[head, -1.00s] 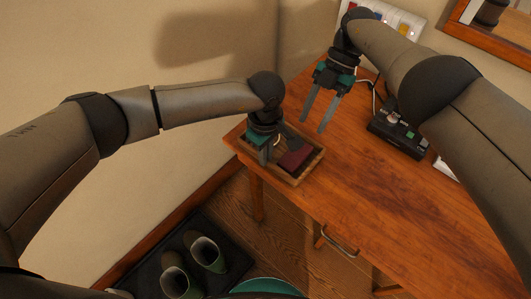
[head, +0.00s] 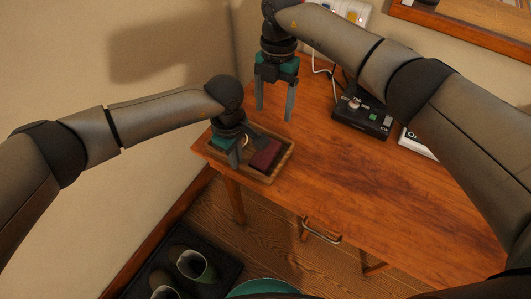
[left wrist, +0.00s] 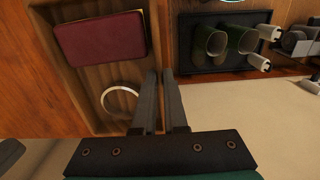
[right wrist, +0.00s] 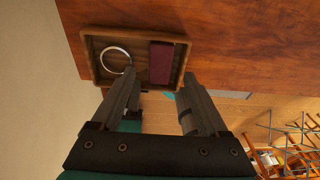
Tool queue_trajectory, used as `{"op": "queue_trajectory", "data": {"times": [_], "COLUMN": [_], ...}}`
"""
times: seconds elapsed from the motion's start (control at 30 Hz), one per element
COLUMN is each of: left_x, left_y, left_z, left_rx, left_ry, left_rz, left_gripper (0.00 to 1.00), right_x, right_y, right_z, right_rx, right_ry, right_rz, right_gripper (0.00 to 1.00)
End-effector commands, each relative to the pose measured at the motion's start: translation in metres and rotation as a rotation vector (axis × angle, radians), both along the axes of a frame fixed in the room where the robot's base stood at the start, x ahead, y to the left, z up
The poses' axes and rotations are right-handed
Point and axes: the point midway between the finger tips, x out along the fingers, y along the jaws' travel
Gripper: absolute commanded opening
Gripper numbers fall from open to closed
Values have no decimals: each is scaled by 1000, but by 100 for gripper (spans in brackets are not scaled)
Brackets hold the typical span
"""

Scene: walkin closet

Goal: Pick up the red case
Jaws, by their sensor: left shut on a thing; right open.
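The dark red case (head: 265,153) lies flat in the right part of a shallow wooden tray (head: 270,178) at the desk's left end. The case also shows at the upper left of the left wrist view (left wrist: 100,38) and in the right wrist view (right wrist: 162,62). My left gripper (head: 236,162) points down at the tray; in the left wrist view its fingers (left wrist: 166,95) are close together on the tray's side wall, not touching the case. My right gripper (head: 274,112) is open and empty above the desk behind the tray; its fingers (right wrist: 155,90) are apart.
A silver ring (right wrist: 116,59) lies in the tray beside the case. A black device (head: 361,117) with cables stands on the desk at the back right. The desk front (head: 380,190) is clear. Green boots (head: 195,264) stand on a dark floor mat.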

Motion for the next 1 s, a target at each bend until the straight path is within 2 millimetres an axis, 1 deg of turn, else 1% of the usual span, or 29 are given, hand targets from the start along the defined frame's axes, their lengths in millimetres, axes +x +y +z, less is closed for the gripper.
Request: {"op": "queue_trajectory", "data": {"times": [0.3,0.47,0.53,0.63,0.8,0.9,1.0], "left_x": [1,1,1,1,1,1,1], "left_y": [0,0,0,0,0,0,0], "left_z": [0,0,0,0,0,0,0], "left_rx": [0,0,0,0,-1,-1,-1], "left_ry": [-1,-1,-1,-1,-1,-1,-1], "left_rz": [0,0,0,0,0,0,0], "left_gripper": [0,0,0,0,0,0,0], "right_x": [-19,-25,-26,-28,-28,-28,-28], "right_y": [9,11,12,12,12,12,12], "right_z": [11,14,11,-1,-33,-45,-53], "right_rx": [-50,-56,-57,-58,-58,-57,-57], "right_ry": [-123,-151,-156,-157,-155,-157,-159], "right_rz": [11,10,10,9,10,9,10], "right_gripper": [78,78,78,78,78,78,78]}}
